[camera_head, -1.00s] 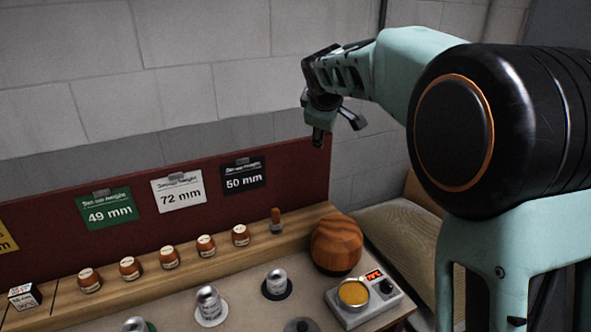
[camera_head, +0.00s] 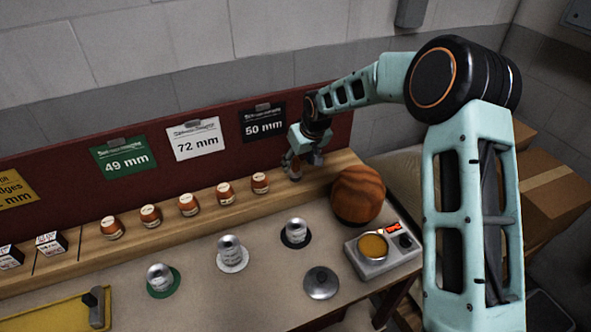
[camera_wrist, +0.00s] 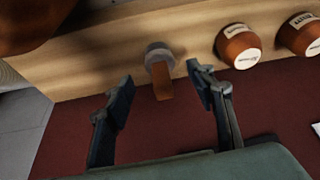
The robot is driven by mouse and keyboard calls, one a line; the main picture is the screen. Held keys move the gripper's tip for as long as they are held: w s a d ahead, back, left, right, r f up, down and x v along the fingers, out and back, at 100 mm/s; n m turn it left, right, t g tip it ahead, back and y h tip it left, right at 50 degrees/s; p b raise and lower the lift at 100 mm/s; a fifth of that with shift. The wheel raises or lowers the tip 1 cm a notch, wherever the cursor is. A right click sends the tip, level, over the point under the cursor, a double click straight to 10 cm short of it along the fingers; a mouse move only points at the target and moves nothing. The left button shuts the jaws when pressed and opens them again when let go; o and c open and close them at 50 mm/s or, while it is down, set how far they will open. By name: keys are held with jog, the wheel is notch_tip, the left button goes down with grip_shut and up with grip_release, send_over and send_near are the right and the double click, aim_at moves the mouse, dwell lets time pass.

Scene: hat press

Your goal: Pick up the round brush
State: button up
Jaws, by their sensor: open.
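The round brush (camera_wrist: 161,74) stands on the wooden shelf in the wrist view, with a grey round part and an orange-brown handle. In the head view my gripper hides most or all of it. My gripper (camera_head: 303,168) is low over the right end of the shelf. In the wrist view my gripper (camera_wrist: 160,95) is open, its two dark fingers apart, one on each side of the brush handle. I cannot tell whether either finger touches it.
Small orange-brown jars (camera_head: 260,183) stand in a row left of my gripper. A wooden ball-shaped block (camera_head: 357,194) is close on the right. The red back panel (camera_head: 60,180) rises behind the shelf. A scale-like device (camera_head: 383,255) stands in front of the block.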

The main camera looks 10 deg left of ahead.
aim_at(296, 169)
jog(key=shift+p+x, duration=0.65)
jog(key=shift+x, duration=1.95)
jog(key=c, duration=1.2)
